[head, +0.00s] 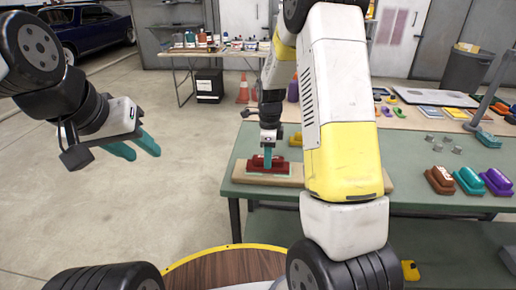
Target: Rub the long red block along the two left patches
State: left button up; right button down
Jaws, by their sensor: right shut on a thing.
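The long red block (256,164) is in the grip of my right gripper (267,157), whose teal fingers point down onto it. The block is over the left part of a light wooden board (243,178) on the green table. I cannot tell for sure whether it touches the board. A pale strip, possibly part of a patch, shows just in front of the block. My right arm hides the middle of the board, so the patches cannot be told apart. My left gripper (138,150) is open and empty, in the air left of the table.
Brown (440,180), teal (468,180) and purple (496,182) blocks stand at the table's right front. A yellow block (296,139) is behind the board. Small metal pieces (445,144) lie at the right. The floor left of the table is clear.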

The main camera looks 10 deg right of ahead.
jog(key=shift+s+d, duration=0.35)
jog(key=shift+d, duration=0.5)
jog(key=shift+w+a, duration=0.25)
jog(key=shift+a, duration=0.5)
jog(key=shift+w+a, duration=0.25)
jog(key=shift+a, duration=0.5)
jog(key=shift+d, duration=0.1)
jog(key=shift+s+d+f, duration=0.1)
jog(key=shift+s+d, duration=0.15)
jog(key=shift+d, duration=0.45)
jog(key=shift+s+d+f, duration=0.1)
jog(key=shift+s+d, duration=0.15)
jog(key=shift+d, duration=0.45)
jog(key=shift+w+a+r, duration=0.1)
jog(key=shift+w+a, duration=0.1)
jog(key=shift+a, duration=0.6)
jog(key=shift+w+a, duration=0.2)
jog(key=shift+a, duration=0.6)
jog(key=shift+s+d+r, duration=0.1)
jog(key=shift+s+d, duration=0.1)
jog(key=shift+d, duration=0.6)
jog(key=shift+s+d, duration=0.15)
jog(key=shift+d, duration=0.6)
jog(key=shift+w+a, duration=0.2)
jog(key=shift+a, duration=0.55)
jog(key=shift+w+a, duration=0.2)
jog(key=shift+a, duration=0.5)
jog(key=shift+s+d, duration=0.15)
jog(key=shift+d, duration=0.6)
